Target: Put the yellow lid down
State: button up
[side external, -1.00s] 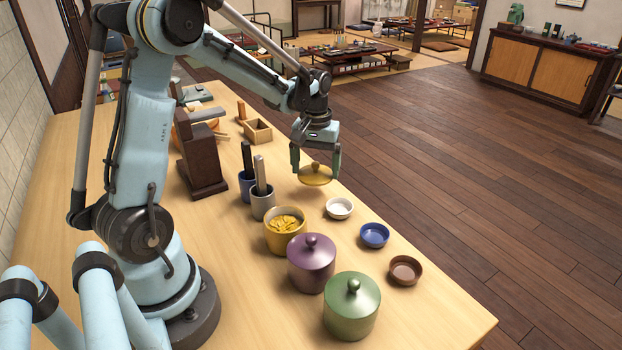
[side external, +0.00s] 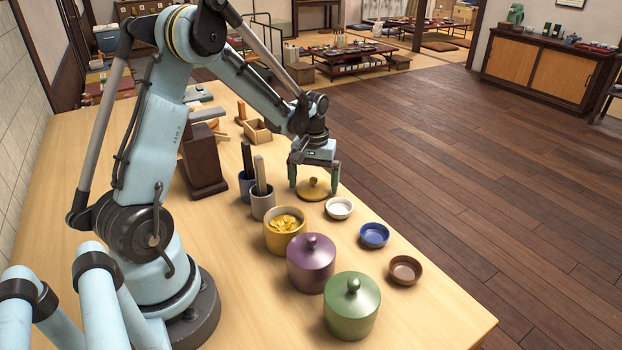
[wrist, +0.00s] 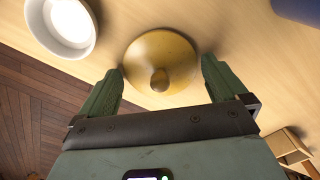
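The yellow lid (side external: 313,190) lies on the wooden table, knob up, beyond the white bowl. It also shows in the wrist view (wrist: 160,54), apparently flat on the wood. My gripper (side external: 314,185) is just above and around the lid, with its two green fingers spread wide. In the wrist view the fingers stand clear of the knob (wrist: 160,80) on both sides, with nothing between them. The yellow pot (side external: 284,238) stands open nearer the camera, with yellow pieces (side external: 286,223) inside.
A white bowl (side external: 339,208), a blue bowl (side external: 374,235) and a brown bowl (side external: 405,270) line the table's right side. Purple (side external: 311,265) and green (side external: 351,308) lidded pots stand in front. A utensil cup (side external: 262,205) is left of the lid. The table's right edge is close.

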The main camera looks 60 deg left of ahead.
aim_at(314, 178)
jog(key=shift+r, duration=0.1)
notch_tip(314, 178, up, 12)
jog(key=s+d+m+t, duration=0.3)
jog(key=s+d+m, duration=0.1)
jog(key=d, duration=0.4)
jog(key=s+d+r+m+t, duration=0.1)
jog(key=s+d+m+t, duration=0.3)
jog(key=d, duration=0.5)
jog(key=shift+s+m, duration=0.5)
